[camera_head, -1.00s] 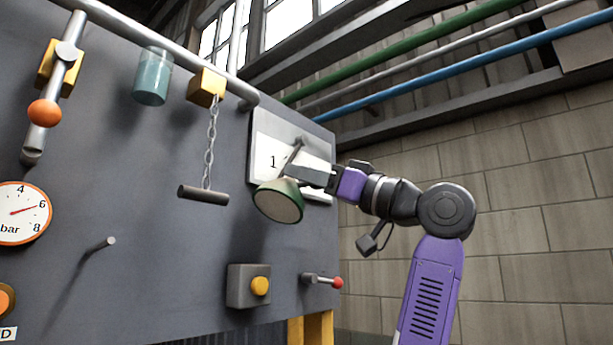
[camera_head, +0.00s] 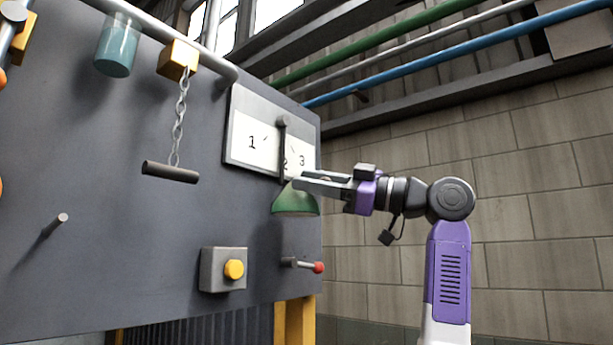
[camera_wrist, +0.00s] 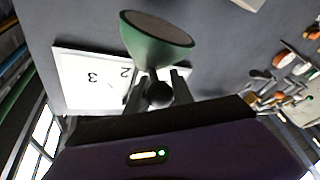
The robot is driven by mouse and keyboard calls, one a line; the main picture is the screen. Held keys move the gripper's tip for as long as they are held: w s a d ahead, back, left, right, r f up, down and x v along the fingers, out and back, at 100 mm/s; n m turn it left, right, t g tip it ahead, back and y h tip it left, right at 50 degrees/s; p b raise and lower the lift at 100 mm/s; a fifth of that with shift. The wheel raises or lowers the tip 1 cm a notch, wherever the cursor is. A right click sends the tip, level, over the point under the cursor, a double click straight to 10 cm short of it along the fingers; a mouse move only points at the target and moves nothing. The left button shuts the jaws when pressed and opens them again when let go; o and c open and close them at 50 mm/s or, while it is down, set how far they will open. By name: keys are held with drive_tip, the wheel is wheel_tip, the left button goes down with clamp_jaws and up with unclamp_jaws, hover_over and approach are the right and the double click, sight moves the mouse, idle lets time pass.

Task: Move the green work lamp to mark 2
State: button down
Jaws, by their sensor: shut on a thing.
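The green work lamp (camera_head: 296,203) hangs from a dark swing arm (camera_head: 283,140) on a white dial plate (camera_head: 243,124). The arm points nearly straight down, over mark 2 (camera_head: 285,164), which it partly covers. Mark 1 is to its left and mark 3 to its right. The shade opens downward. My gripper (camera_head: 298,181) is shut on the lamp just above the shade. In the wrist view, the gripper fingers (camera_wrist: 158,92) stand either side of a dark round knob at the lamp's neck, with the green shade (camera_wrist: 147,48) beyond; marks 2 and 3 show upside down.
A chain with a dark bar handle (camera_head: 171,172) hangs left of the plate. A yellow button box (camera_head: 223,269) and a red-tipped lever (camera_head: 303,265) sit below the lamp. A peg (camera_head: 56,224) sticks out at far left. The space right of my arm, before the block wall, looks clear.

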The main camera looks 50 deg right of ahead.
drive_tip(key=shift+w+d+f, duration=0.15)
drive_tip(key=shift+d+f, duration=0.1)
drive_tip(key=shift+f, duration=0.1)
drive_tip(key=c, duration=1.1)
unclamp_jaws()
drive_tip(key=shift+r, duration=0.1)
drive_tip(key=b+v, duration=0.2)
drive_tip(key=v, duration=0.6)
drive_tip(key=shift+r, duration=0.1)
